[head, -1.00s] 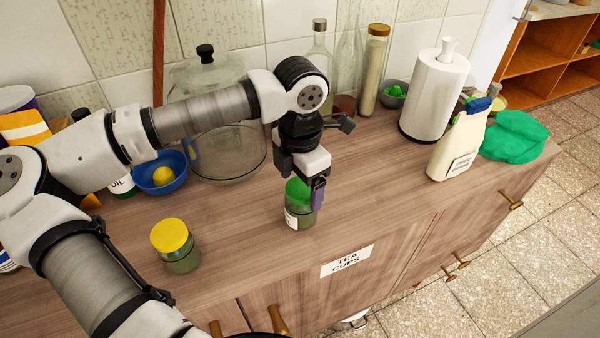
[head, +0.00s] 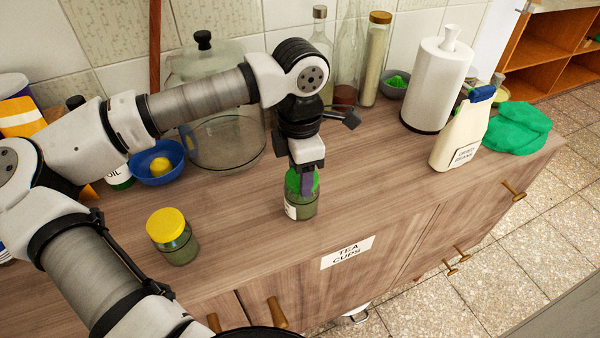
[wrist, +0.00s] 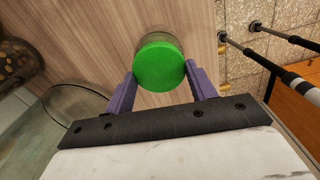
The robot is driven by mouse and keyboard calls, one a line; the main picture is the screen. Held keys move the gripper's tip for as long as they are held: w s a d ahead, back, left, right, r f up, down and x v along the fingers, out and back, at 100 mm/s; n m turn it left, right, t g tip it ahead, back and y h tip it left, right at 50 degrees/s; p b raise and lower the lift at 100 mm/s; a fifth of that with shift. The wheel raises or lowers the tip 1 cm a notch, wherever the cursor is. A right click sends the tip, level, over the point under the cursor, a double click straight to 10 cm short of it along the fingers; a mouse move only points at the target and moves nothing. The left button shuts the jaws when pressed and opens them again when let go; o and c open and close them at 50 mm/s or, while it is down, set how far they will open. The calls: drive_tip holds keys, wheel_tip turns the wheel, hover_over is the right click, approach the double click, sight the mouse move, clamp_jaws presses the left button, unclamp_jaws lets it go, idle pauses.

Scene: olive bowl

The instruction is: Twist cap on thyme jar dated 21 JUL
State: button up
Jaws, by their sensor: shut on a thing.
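A small glass jar (head: 301,208) with green contents and a white label stands upright near the counter's front edge. The label's date is too small to read. A green cap (head: 293,183) sits on its top, and the cap also shows in the wrist view (wrist: 159,66). My gripper (head: 305,180) points down over this jar, its purple fingers (wrist: 160,85) shut on the cap from both sides. A second jar (head: 179,247) with green contents and a yellow cap (head: 166,224) stands to the left, apart from my gripper.
A blue bowl (head: 145,178) with a yellow fruit, a large glass jar (head: 222,140), and bottles stand behind. A paper towel roll (head: 435,85), a cream bottle (head: 461,135) and green cloth (head: 517,128) are at the right. The counter right of the capped jar is clear.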

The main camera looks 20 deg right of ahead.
drive_tip(key=shift+m, duration=0.6)
drive_tip(key=shift+f+m+b, duration=0.1)
drive_tip(key=shift+m+b, duration=0.7)
drive_tip(key=shift+m, duration=0.4)
drive_tip(key=shift+w+m+b, duration=0.1)
drive_tip(key=shift+m+b, duration=0.2)
drive_tip(key=shift+m, duration=0.8)
drive_tip(key=shift+m+b, duration=0.45)
drive_tip(key=shift+m, duration=0.45)
drive_tip(key=shift+d+m+b, duration=0.1)
drive_tip(key=shift+m+b, duration=0.2)
drive_tip(key=shift+m, duration=1.1)
